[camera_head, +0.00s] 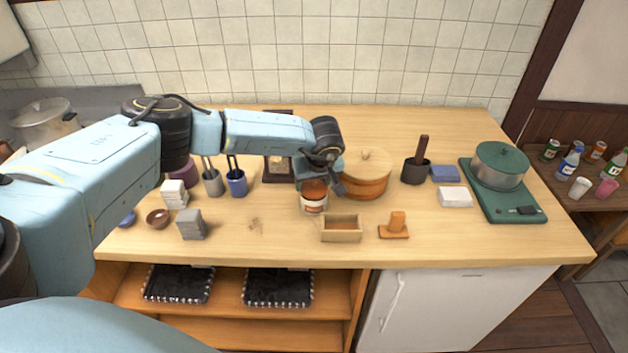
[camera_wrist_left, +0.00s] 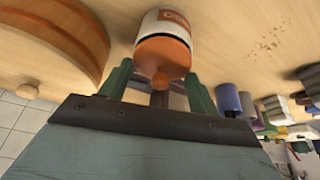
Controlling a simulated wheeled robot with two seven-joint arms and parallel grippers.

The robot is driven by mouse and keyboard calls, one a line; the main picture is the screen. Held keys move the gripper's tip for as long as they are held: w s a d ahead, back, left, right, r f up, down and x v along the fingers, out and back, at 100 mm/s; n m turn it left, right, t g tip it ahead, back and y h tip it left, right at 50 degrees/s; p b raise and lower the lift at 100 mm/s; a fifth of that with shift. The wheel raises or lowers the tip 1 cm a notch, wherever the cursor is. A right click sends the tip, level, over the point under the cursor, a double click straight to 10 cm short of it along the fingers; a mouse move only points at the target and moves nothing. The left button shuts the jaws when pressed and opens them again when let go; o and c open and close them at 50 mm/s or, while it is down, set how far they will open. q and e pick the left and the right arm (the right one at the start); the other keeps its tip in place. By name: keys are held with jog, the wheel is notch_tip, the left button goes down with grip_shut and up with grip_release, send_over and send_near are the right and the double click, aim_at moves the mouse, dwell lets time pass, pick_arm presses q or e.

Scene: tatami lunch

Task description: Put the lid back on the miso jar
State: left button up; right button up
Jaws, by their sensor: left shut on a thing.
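The miso jar (camera_head: 314,206) is white with an orange label and stands upright on the counter, left of the round wooden tub. It also shows in the left wrist view (camera_wrist_left: 168,20). The orange lid (camera_wrist_left: 163,53) with its round knob is lined up with the jar's mouth; a dark band shows between lid and white wall, and I cannot tell whether the lid is seated. In the head view the lid (camera_head: 314,187) shows just above the jar. My left gripper (camera_head: 318,178) is shut on the lid, its green fingers on either side. My right gripper is out of view.
The wooden tub (camera_head: 366,178) stands close to the right of the jar. A small wooden box (camera_head: 341,232) is in front. Blue (camera_head: 237,183) and grey (camera_head: 213,184) utensil cups stand to the left. The counter front left of the box is mostly clear.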

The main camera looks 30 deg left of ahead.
pick_arm(q)
jog(key=o, duration=1.3)
jog(key=shift+r, duration=0.1)
jog(key=shift+r+p, duration=2.6)
jog(key=shift+r, duration=0.85)
grip_shut()
